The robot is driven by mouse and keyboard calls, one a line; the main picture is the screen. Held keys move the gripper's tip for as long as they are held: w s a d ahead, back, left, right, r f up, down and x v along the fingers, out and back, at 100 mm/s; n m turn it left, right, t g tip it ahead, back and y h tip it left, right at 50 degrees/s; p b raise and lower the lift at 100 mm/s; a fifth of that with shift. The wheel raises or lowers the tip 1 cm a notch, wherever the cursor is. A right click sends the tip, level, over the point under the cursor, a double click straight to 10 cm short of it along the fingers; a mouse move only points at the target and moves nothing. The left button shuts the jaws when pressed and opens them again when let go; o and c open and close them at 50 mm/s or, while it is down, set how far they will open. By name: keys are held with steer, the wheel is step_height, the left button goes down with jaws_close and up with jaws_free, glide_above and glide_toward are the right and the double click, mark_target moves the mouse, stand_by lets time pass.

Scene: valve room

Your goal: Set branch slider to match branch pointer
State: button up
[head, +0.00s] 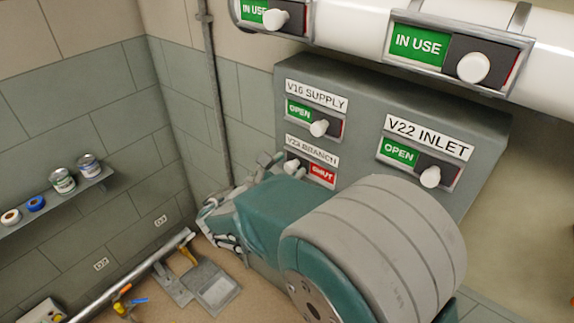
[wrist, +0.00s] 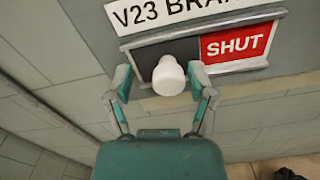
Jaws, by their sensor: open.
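The V23 branch slider shows a red SHUT field (head: 322,173) on the right, with its white knob (head: 292,166) at the left. In the wrist view the white knob (wrist: 169,76) stands on the dark cover (wrist: 148,58), left of the red SHUT field (wrist: 236,43). My gripper (wrist: 160,84) is open, with one finger on each side of the knob; contact cannot be told. In the head view my arm partly hides the label's surroundings. A pipe (head: 140,272) on the floor has yellow and orange handles (head: 122,299); I cannot tell which part is the branch pointer.
Above and beside are the V16 supply slider (head: 300,112) and V22 inlet slider (head: 400,152), both showing OPEN. White overhead pipes carry IN USE sliders (head: 418,44). A shelf (head: 75,190) with cans and tape rolls is on the left wall.

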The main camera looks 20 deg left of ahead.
steer(key=v, duration=1.2)
steer(key=shift+a+f, duration=0.15)
